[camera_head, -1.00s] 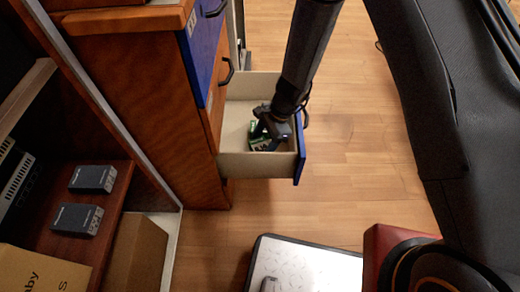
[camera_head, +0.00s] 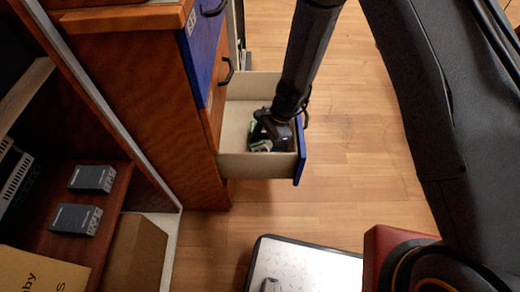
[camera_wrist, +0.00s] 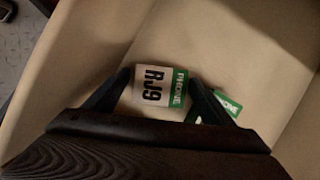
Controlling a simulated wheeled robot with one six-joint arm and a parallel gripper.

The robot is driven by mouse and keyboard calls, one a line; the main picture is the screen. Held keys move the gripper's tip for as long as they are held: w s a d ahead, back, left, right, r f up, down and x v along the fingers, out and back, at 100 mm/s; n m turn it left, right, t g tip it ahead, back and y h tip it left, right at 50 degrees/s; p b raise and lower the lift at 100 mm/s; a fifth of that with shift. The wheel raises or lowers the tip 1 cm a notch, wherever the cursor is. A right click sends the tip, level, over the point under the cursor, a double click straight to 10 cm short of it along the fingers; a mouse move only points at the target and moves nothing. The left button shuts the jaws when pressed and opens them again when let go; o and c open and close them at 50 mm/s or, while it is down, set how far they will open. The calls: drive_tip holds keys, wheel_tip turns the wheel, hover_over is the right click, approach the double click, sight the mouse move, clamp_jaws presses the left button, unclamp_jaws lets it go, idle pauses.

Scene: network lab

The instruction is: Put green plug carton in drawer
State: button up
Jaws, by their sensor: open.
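A white carton with a green band (camera_wrist: 155,92), printed "PHONE" and "RJ9", lies on the floor of the open drawer (camera_head: 251,166). In the head view, the green and white carton (camera_head: 258,146) shows only in part beside my gripper. My gripper (camera_head: 268,128) is down inside the drawer. In the wrist view, the fingers of my gripper (camera_wrist: 158,80) are open, one on each side of the carton; I cannot tell whether they touch it. A second green and white piece (camera_wrist: 228,103) shows beyond the right finger, partly hidden by it.
The drawer has pale walls and a blue front (camera_head: 300,150), and sticks out of a wooden cabinet (camera_head: 150,100). Two grey boxes (camera_head: 92,179) (camera_head: 77,219) sit on a shelf at left, near a cardboard box (camera_head: 137,254). The wooden floor (camera_head: 365,180) right of the drawer is clear.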

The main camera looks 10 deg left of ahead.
drive_tip(key=p+v, duration=0.3)
drive_tip(key=v, duration=0.9)
drive_tip(key=s+d+r+n+h, duration=0.1)
drive_tip(key=s+d+r+n, duration=0.2)
drive_tip(key=r, duration=0.6)
drive_tip(key=s+d+r+n, duration=0.1)
drive_tip(key=s+r+n, duration=0.3)
drive_tip(key=r, duration=0.4)
drive_tip(key=s+d+r+n+t+h, duration=0.2)
drive_tip(key=s+d+r+n, duration=0.6)
drive_tip(key=s+r, duration=0.3)
drive_tip(key=shift+d+n+t, duration=0.3)
drive_tip(key=shift+d, duration=0.6)
drive_tip(key=d+r+m+p, duration=0.4)
drive_tip(key=d+r+p, duration=1)
drive_tip(key=p, duration=0.9)
wheel_tip(320, 180, up, 3)
drive_tip(key=shift+s+r+m+h+p, duration=0.25)
drive_tip(key=shift+s+m+h+p, duration=0.1)
drive_tip(key=shift+s+m, duration=0.1)
